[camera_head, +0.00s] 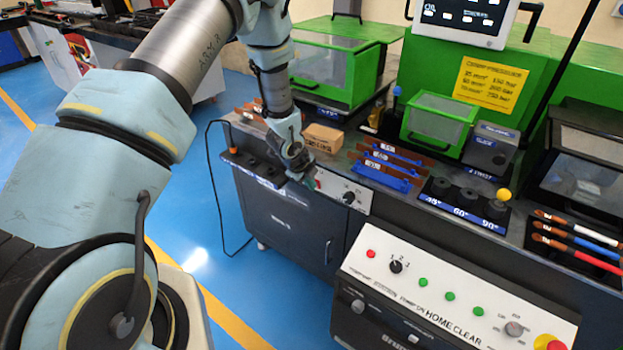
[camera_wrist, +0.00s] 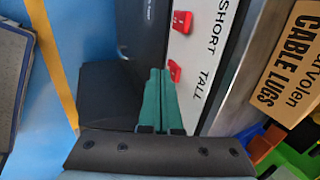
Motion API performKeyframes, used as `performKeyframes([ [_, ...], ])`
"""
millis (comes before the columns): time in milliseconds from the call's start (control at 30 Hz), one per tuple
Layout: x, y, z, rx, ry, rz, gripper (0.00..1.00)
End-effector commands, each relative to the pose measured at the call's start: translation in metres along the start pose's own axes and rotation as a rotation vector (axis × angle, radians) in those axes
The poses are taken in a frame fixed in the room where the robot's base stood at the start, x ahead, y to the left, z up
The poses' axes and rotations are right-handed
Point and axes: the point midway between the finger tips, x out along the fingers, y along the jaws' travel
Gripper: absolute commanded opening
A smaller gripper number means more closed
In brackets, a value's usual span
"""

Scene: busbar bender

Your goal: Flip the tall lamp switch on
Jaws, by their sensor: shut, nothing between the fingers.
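In the wrist view, a white panel (camera_wrist: 205,60) carries two red switches. The red switch beside the word TALL (camera_wrist: 174,71) is right by my gripper's fingertips; the other red switch (camera_wrist: 181,22) is beside the word SHORT, farther up. My gripper (camera_wrist: 160,74) has its teal fingers shut together, with nothing between them, just left of the TALL switch. Whether it touches the switch I cannot tell. In the head view, my gripper (camera_head: 312,182) is at the left end of the white panel (camera_head: 352,198) on the bench front. It hides the red switches there.
A cable lugs box (camera_head: 323,137) stands on the bench just above the panel; it also shows in the wrist view (camera_wrist: 292,65). A black knob (camera_head: 348,198) is on the panel to the right. A black cable (camera_head: 212,180) hangs at the left. The blue floor in front is clear.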

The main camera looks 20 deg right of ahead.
Motion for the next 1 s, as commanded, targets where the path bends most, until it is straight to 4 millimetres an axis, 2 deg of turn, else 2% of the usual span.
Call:
performKeyframes([
  [367,0.001,-0.003,0.000,-0.001,-0.001,0.000,0.00],
  [500,0.005,-0.016,0.001,0.000,-0.001,-0.004,0.00],
  [1000,-0.007,-0.023,0.000,0.000,0.000,-0.010,0.00],
])
